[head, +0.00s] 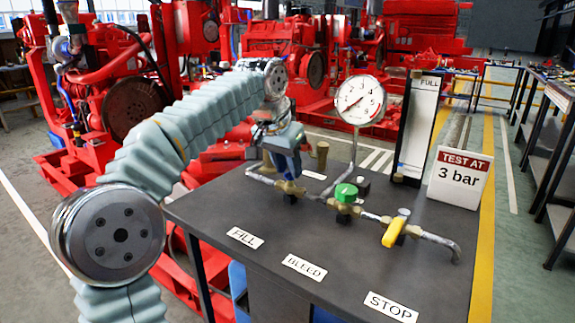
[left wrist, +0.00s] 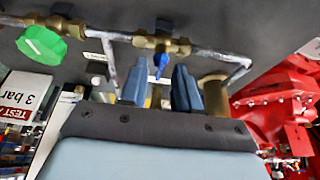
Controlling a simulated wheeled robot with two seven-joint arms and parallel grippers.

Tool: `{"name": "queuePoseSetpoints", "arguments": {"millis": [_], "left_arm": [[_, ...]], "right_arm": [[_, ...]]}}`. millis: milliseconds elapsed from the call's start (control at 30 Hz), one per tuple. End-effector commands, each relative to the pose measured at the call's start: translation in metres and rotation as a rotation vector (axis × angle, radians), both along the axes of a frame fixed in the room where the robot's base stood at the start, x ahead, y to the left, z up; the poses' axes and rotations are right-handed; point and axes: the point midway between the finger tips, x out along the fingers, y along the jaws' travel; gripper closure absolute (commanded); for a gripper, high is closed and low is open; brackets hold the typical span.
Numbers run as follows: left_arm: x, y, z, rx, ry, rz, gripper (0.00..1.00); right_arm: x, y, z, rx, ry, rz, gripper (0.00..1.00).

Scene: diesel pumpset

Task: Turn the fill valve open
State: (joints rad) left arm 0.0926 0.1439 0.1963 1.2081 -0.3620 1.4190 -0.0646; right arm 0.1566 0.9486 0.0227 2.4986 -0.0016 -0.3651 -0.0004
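The fill valve has a brass body (head: 290,188) on the pipe at the left of the bench, behind the FILL label (head: 245,237). Its small blue handle (left wrist: 161,60) shows in the left wrist view; in the head view my gripper mostly hides it. My left gripper (head: 287,160) reaches down over this valve from above. In the left wrist view its two blue fingers (left wrist: 159,82) stand apart, with the blue handle seen in the gap between them. I cannot tell whether a finger touches it. My right gripper is not in view.
A green knob (head: 346,193) and a yellow lever (head: 394,232) sit further right on the same pipe. A pressure gauge (head: 360,101) stands on a thin stem behind. A tall level gauge (head: 415,125) and a 3 bar sign (head: 459,177) stand at the right.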

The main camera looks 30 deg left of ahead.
Motion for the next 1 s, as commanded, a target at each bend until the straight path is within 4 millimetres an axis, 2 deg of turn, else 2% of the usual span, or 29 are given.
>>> {"name": "queuePoseSetpoints", "arguments": {"millis": [67, 267, 667, 1000], "left_arm": [[0.0, 0.0, 0.0, 0.0, 0.0, 0.0, 0.7], [0.0, 0.0, 0.0, 0.0, 0.0, 0.0, 1.0], [0.0, -0.001, 0.001, 0.001, 0.0, 0.02, 1.0], [0.0, -0.003, 0.003, 0.002, 0.001, 0.205, 1.0]], "right_arm": [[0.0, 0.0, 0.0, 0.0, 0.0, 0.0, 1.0], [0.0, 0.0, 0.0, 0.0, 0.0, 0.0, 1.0], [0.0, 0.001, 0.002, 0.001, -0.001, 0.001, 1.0], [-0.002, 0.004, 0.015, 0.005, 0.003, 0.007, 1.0]]}}
